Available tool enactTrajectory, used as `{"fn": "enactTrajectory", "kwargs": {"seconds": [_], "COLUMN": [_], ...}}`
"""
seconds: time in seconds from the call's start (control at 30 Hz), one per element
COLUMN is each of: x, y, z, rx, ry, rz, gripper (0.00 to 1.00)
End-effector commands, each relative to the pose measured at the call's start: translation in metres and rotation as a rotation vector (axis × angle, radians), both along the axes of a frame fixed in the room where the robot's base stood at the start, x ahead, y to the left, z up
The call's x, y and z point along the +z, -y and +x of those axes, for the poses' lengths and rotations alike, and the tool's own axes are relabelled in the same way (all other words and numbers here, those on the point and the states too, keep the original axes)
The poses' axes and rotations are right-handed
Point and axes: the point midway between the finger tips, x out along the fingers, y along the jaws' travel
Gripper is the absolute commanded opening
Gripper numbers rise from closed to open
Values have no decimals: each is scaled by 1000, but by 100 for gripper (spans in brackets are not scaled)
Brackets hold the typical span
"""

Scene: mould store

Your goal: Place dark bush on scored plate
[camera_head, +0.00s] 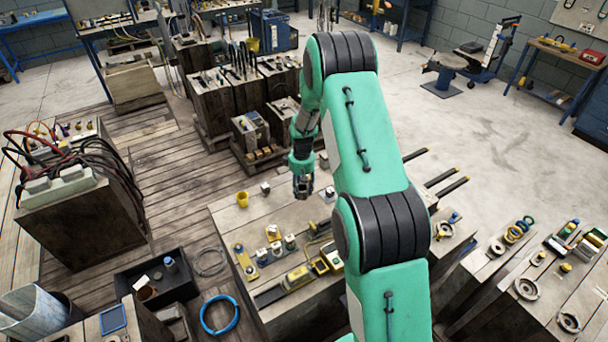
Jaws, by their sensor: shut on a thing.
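My gripper (303,188) points down above the back part of the wooden bench top (228,220). It is shut on a small dark thing between its fingertips, too small here to make out clearly as the dark bush. A small greyish piece (327,195) lies on the bench just right of the gripper, partly hidden by my arm. I cannot tell whether it is the scored plate. A dark flat strip (268,296) lies at the bench's front left. My arm hides the bench's right part.
A yellow cup (242,199) and a small pale block (265,187) stand left of the gripper. A black bin (157,280) and a blue hose ring (219,315) are at lower left.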

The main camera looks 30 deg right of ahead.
Motion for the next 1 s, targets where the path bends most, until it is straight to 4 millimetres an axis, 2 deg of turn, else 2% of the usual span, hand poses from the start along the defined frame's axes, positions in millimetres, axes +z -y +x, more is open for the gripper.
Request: {"fn": "enactTrajectory", "kwargs": {"seconds": [0.2,0.4,1.0], "x": [-7,-14,-17], "y": [27,43,49], "z": [6,9,12], "rx": [47,78,90], "ry": [-1,-1,0], "rz": [1,1,0], "gripper": [0,0,0]}}
